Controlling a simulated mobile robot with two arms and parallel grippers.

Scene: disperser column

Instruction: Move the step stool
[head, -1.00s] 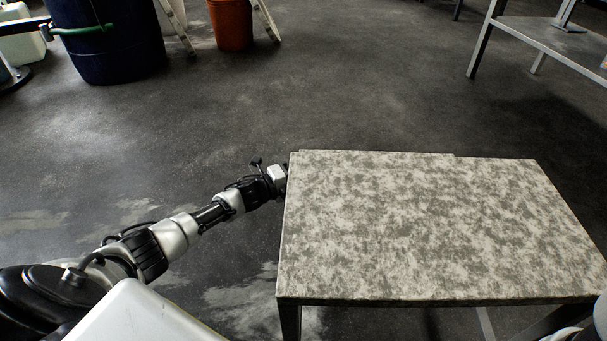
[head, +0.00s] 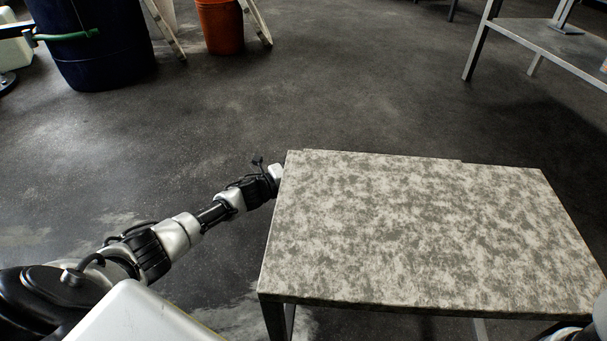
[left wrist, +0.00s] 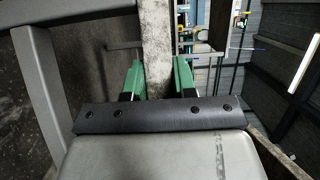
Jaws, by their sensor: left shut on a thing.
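The step stool (head: 430,230) has a mottled grey-white flat top and dark metal legs. It stands upright in front of me at the right of the head view. My left arm reaches to the far left edge of its top, where the gripper tips are hidden in the head view. In the left wrist view my left gripper (left wrist: 159,82) has green fingers on either side of the stool's pale edge (left wrist: 157,50), shut on it. My right gripper is not seen; only a bit of my right arm shows at the lower right corner.
A dark blue barrel (head: 92,45) and an orange bucket (head: 220,27) stand at the back left, with pale ladder-like legs (head: 165,28) beside them. A metal shelf table (head: 550,40) is at the back right. The dark floor between is clear.

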